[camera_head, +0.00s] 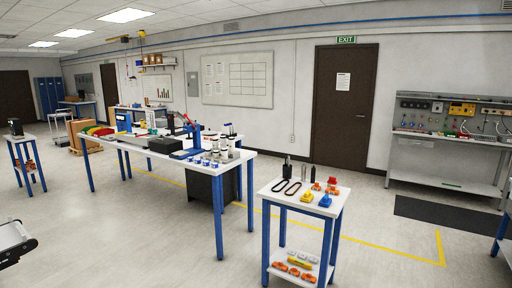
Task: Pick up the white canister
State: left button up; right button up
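The long white table (130,149) with blue legs stands mid-room, crowded with tools and boxes. A small table (318,206) with coloured parts is nearer, at right. Open floor (130,235) lies in front.

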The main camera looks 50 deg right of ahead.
aim_at(223, 139)
jog(key=i+l+z, duration=0.2)
jog(key=z, duration=0.2)
jog(key=i+z, duration=0.85)
jog(key=i+j+z, duration=0.1)
jog(key=i, duration=0.3)
jog(key=i+j+z, duration=0.1)
jog(key=i+j, duration=0.15)
jog(key=i, duration=0.2)
jog(key=i+j+z, duration=0.15)
jog(key=i, duration=0.25)
jog(key=i+j, duration=0.5)
jog(key=i, duration=0.2)
